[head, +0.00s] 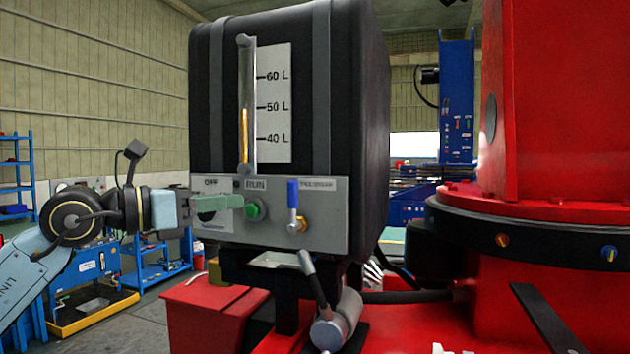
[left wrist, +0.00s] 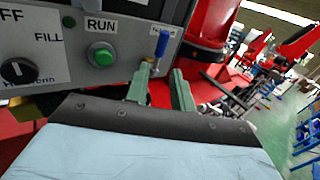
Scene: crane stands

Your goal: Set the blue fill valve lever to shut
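The blue fill valve lever (head: 292,192) stands upright on the grey control panel (head: 325,237), above a brass valve fitting (head: 299,225). In the left wrist view the blue lever (left wrist: 162,44) shows just beyond the fingertips, at the gap between them. My left gripper (head: 240,201) comes in from the left in front of the panel, its green fingers pointing right toward the lever. The fingers (left wrist: 160,80) stand apart with nothing held between them. The label behind the lever is partly hidden. My right gripper is in neither view.
A green RUN button (head: 254,210) and a black FILL selector knob (left wrist: 18,70) sit left of the lever. The black tank (head: 350,100) with its level gauge rises above the panel. A black-handled grey fitting (head: 335,320) stands below. The red crane column (head: 560,100) is right.

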